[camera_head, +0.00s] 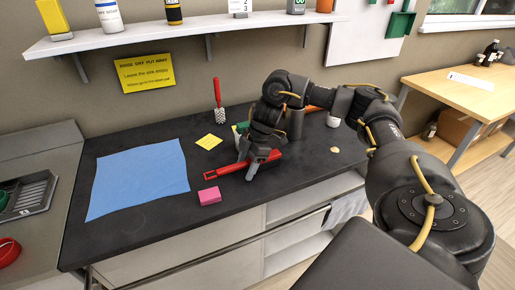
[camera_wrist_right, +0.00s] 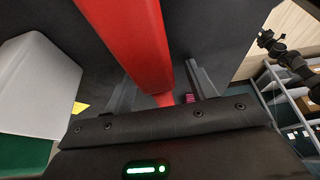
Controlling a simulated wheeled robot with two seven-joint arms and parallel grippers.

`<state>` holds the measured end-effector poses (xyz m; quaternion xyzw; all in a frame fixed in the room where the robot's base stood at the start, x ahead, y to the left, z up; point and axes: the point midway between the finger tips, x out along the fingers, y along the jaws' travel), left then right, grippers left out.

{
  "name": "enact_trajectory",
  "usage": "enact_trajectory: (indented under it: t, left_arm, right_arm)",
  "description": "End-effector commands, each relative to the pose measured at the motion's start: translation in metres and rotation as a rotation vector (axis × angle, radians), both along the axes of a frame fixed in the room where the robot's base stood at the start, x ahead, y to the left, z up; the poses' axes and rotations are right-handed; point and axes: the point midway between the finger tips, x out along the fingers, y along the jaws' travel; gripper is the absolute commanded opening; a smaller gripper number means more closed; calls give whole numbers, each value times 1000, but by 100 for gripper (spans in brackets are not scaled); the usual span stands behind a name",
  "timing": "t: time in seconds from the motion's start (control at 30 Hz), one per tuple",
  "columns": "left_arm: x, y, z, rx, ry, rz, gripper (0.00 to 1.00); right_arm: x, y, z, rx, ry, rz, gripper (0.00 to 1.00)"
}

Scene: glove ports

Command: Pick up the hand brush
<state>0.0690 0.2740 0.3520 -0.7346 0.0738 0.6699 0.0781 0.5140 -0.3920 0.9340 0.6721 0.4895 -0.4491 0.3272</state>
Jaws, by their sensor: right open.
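The red hand brush (camera_head: 225,171) lies on the dark counter, its handle with a slot pointing left toward the front. Its other end is partly hidden behind my right gripper. My right gripper (camera_head: 252,174) points down over the brush, jaws open. In the right wrist view the red brush (camera_wrist_right: 138,42) runs between the two spread fingers (camera_wrist_right: 162,92), with dark gaps on both sides. I cannot tell whether a finger touches it. My left gripper does not show.
A red-handled bottle brush (camera_head: 220,113) stands at the back. A grey canister (camera_head: 295,124) is close behind my right gripper. A shelf (camera_head: 180,36) runs above.

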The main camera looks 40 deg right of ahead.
Motion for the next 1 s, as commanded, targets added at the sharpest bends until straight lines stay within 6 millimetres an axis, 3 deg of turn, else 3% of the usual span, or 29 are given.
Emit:
enact_trajectory:
  t: [0.07, 0.4, 0.77, 1.0]
  left_arm:
    - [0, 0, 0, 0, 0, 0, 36]
    - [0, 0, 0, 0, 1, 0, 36]
    - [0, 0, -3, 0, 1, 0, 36]
    - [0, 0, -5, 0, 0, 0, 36]
  right_arm:
    - [0, 0, 0, 0, 0, 0, 50]
    - [0, 0, 0, 0, 0, 0, 6]
    - [0, 0, 5, 1, -2, 1, 6]
    - [-3, -4, 41, -2, -6, -1, 6]
